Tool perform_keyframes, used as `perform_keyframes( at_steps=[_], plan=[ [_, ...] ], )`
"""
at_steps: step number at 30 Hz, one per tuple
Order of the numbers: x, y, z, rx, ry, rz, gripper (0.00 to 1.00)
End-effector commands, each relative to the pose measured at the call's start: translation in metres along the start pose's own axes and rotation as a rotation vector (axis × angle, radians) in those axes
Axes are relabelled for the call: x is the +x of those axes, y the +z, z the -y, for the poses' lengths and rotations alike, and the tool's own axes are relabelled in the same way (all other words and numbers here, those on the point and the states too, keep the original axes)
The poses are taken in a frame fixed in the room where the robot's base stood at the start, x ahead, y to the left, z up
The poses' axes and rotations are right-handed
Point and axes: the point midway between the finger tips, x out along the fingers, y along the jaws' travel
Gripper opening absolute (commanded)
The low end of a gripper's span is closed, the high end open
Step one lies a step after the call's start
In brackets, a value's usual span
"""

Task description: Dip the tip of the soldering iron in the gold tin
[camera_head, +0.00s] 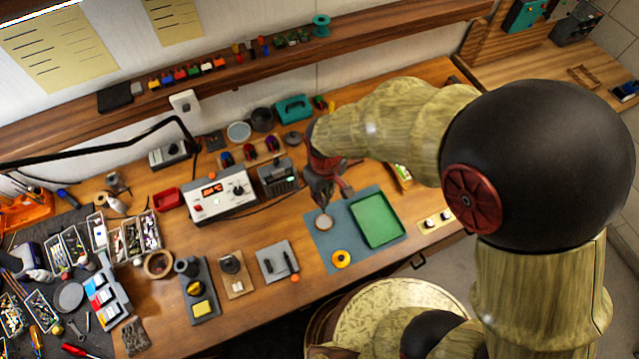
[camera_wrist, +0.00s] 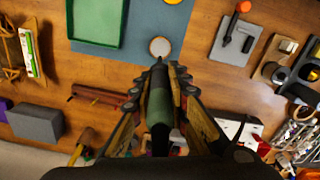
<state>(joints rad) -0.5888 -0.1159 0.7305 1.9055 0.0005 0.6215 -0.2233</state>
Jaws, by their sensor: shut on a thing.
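My gripper (camera_head: 325,192) is over the left part of the blue mat (camera_head: 325,257). It also shows in the wrist view (camera_wrist: 159,92), its fingers on both sides of the soldering iron (camera_wrist: 158,108), which has a dark green and black handle. The iron's dark tip points at the small round tin (camera_wrist: 160,47), pale inside with a gold-brown rim. The tip appears just short of the tin's near rim in that view; I cannot tell its height or whether it touches. In the head view the tin (camera_head: 324,223) lies on the mat just below my gripper, and the iron is hard to make out.
A green tray (camera_head: 377,220) lies right of the tin on the mat. A yellow ring (camera_head: 341,259) is near the mat's front edge. The soldering station (camera_head: 220,194) stands to the left. A grey holder plate (camera_head: 277,262) and small stands are left of the mat.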

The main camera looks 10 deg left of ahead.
Motion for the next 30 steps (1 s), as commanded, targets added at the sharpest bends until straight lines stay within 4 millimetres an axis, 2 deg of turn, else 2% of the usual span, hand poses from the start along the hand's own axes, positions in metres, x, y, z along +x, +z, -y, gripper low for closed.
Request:
perform_keyframes(
  at_steps=[18,30],
  plan=[
    [0.049,0.000,0.000,0.000,0.000,0.000,0.00],
    [0.051,0.000,0.000,0.000,0.000,0.000,0.00]
  ],
)
